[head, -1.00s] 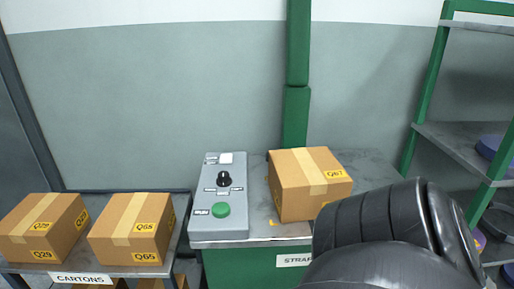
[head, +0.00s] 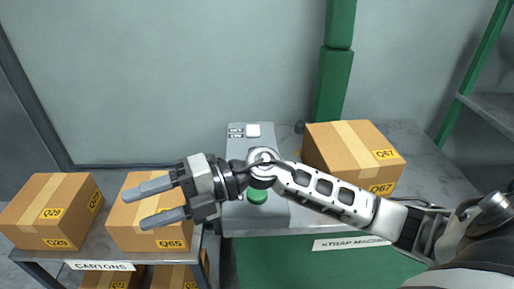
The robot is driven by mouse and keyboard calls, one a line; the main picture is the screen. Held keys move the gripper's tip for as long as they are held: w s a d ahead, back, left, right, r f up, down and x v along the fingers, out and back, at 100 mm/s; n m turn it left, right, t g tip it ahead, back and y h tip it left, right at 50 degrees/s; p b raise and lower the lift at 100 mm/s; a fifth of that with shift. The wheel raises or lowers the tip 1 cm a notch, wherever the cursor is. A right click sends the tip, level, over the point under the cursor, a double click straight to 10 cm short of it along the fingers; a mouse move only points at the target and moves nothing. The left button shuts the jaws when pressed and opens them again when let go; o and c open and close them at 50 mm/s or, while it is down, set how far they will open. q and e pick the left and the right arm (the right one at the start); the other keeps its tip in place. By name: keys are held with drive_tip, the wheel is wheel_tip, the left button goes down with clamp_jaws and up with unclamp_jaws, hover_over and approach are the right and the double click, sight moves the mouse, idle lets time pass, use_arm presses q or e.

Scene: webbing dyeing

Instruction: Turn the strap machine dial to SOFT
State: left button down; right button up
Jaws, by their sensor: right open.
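The grey control box (head: 266,214) stands on the left end of the strap machine (head: 290,262). Its white switch (head: 253,131) and green button (head: 258,196) show. The black dial between them is hidden behind my right wrist, so its setting cannot be read. My right gripper (head: 142,206) is open and empty. Its two fingers point left, in front of the Q65 carton in the picture, left of the control box. I cannot tell whether they touch the carton. My left gripper is not in view.
The Q67 carton (head: 345,150) sits on the strap machine, right of the control box. The Q29 carton (head: 48,212) and Q65 carton (head: 130,235) are on the cartons table (head: 52,268) at left. A green post (head: 334,85) rises behind; a shelf (head: 490,105) stands at right.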

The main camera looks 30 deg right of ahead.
drive_tip(key=w+d+r+t+h, duration=0.1)
drive_tip(key=w+d+h, duration=0.4)
drive_tip(key=d+h, duration=0.7)
drive_tip(key=w+d+r+h, duration=0.1)
drive_tip(key=w+d+h, duration=0.4)
drive_tip(key=d, duration=1.2)
drive_tip(key=shift+h, duration=0.3)
drive_tip(key=x, duration=1.5)
drive_tip(key=shift+s+d+f, duration=0.1)
drive_tip(key=shift+s, duration=0.05)
drive_tip(key=c, duration=1)
